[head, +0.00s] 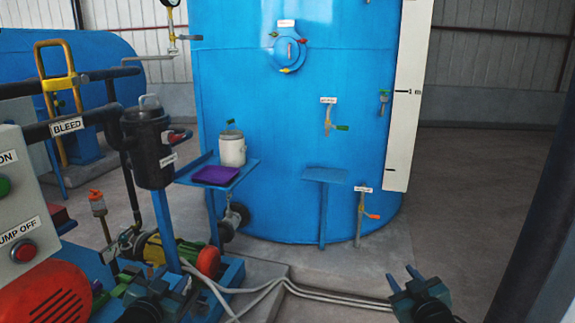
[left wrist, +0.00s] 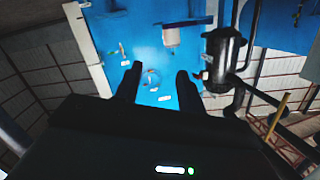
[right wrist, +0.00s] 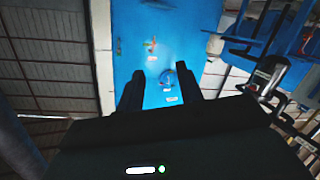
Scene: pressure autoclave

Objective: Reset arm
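My left gripper (head: 172,279) is low at the bottom left of the head view, in front of the pump parts. In the left wrist view its two fingers (left wrist: 159,70) stand apart with nothing between them. My right gripper (head: 403,276) is at the bottom right of the head view, over bare floor. In the right wrist view its fingers (right wrist: 159,72) are apart and empty. The blue autoclave tank (head: 290,110) stands upright beyond both grippers. Neither gripper visibly touches anything.
A control box (head: 22,190) and red motor (head: 48,297) sit at lower left. A dark post (head: 540,220) is at right. Floor between is mostly clear, with cables.

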